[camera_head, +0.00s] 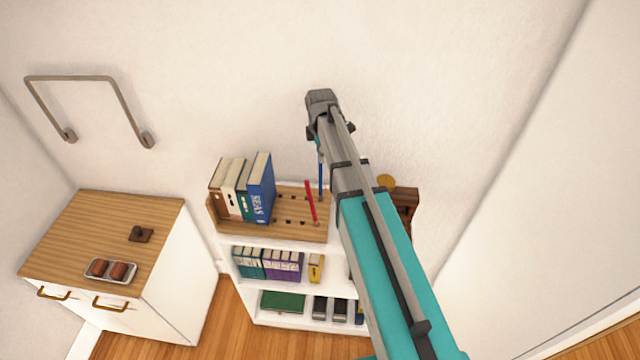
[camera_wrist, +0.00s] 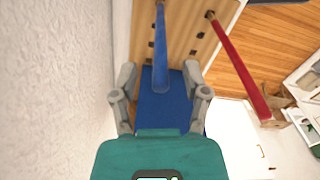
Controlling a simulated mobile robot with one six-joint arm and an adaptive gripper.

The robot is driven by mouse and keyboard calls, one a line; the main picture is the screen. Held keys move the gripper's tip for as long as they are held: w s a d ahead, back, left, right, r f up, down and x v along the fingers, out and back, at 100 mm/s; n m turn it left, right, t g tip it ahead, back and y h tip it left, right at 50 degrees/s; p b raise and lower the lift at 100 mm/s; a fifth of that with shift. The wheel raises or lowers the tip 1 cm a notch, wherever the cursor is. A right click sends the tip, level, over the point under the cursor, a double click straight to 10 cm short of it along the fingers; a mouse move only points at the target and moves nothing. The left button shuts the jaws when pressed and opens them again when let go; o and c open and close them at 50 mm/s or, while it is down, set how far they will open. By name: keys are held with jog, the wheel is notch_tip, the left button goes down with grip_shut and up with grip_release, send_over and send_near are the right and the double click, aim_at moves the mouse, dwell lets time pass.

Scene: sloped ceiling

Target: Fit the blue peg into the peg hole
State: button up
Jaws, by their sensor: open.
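A thin blue peg (camera_head: 320,178) stands in the wooden shelf-top board (camera_head: 285,231) near its right back side, just below my gripper (camera_head: 318,136). In the wrist view the blue peg (camera_wrist: 161,50) runs from the board toward the space between the two fingertips (camera_wrist: 160,75). The fingers are apart, with no clear contact on the peg. A red peg (camera_head: 311,203) stands leaning in the board; it also shows in the wrist view (camera_wrist: 238,65). Dark holes (camera_wrist: 198,43) show in the board; which one is the peg hole I cannot tell.
Books, one a blue book (camera_head: 261,190), stand on the board's left; its blue cover seems to show below the peg in the wrist view. The wall (camera_wrist: 60,90) is close on the gripper's left. A cabinet (camera_head: 172,290) stands left, a brown wooden item (camera_head: 405,203) right.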

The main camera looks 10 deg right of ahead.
jog(key=shift+a+f+b, duration=0.1)
jog(key=shift+f+b, duration=1.05)
jog(key=shift+f, duration=0.35)
jog(key=shift+c, duration=0.2)
grip_shut()
